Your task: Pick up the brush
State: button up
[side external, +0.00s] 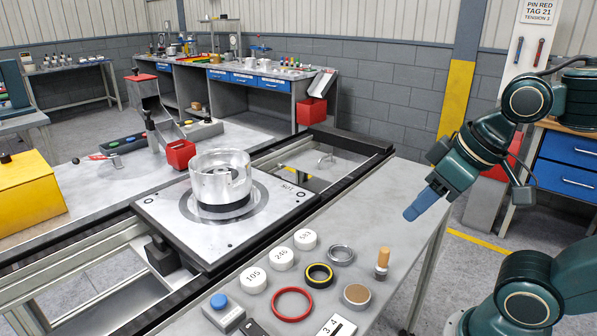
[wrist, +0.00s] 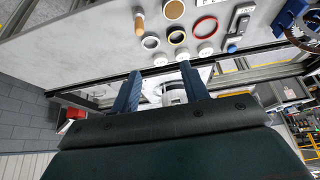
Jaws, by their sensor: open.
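A small upright piece with a tan wooden grip and a dark lower end (side external: 382,262), which looks like the brush, stands on the grey bench near its right edge. It also shows near the top of the wrist view (wrist: 139,22). My gripper (side external: 426,203) hangs above and to the right of it in the side view, apart from it, with blue fingers angled down. In the wrist view my gripper (wrist: 159,68) has its two fingers spread with nothing held between them. The brush lies beyond the fingertips there.
Close to the brush are a steel ring (side external: 341,254), a tan-topped disc (side external: 356,296), a yellow-black ring (side external: 319,275), a red ring (side external: 292,304) and several white numbered pucks (side external: 282,258). A metal clutch housing (side external: 220,177) sits on the pallet (side external: 270,217). The bench's right end is clear.

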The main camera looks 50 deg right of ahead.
dwell(0.3)
jog(key=m+g+y, duration=0.2)
jog(key=m+g, duration=0.3)
jog(key=m, duration=1.9)
send_over(386, 249)
jog(key=d, duration=0.2)
notch_tip(386, 249, down, 4)
jog(key=shift+s+a, duration=0.25)
jog(key=shift+s, duration=0.1)
jog(key=shift+w+a+f, duration=0.1)
jog(key=shift+a+f, duration=0.1)
jog(key=shift+f, duration=1.2)
jog(key=shift+w+a+f, duration=0.1)
jog(key=shift+a+f, duration=0.1)
jog(key=shift+f, duration=1.2)
jog(key=shift+w+a+f, duration=0.1)
jog(key=shift+a+f, duration=0.1)
jog(key=shift+f, duration=1.2)
jog(key=shift+f+n, duration=0.1)
jog(key=shift+n, duration=0.2)
jog(key=shift+w+a+f, duration=0.1)
jog(key=shift+f, duration=1.15)
jog(key=shift+a+f, duration=0.1)
jog(key=shift+f, duration=1.1)
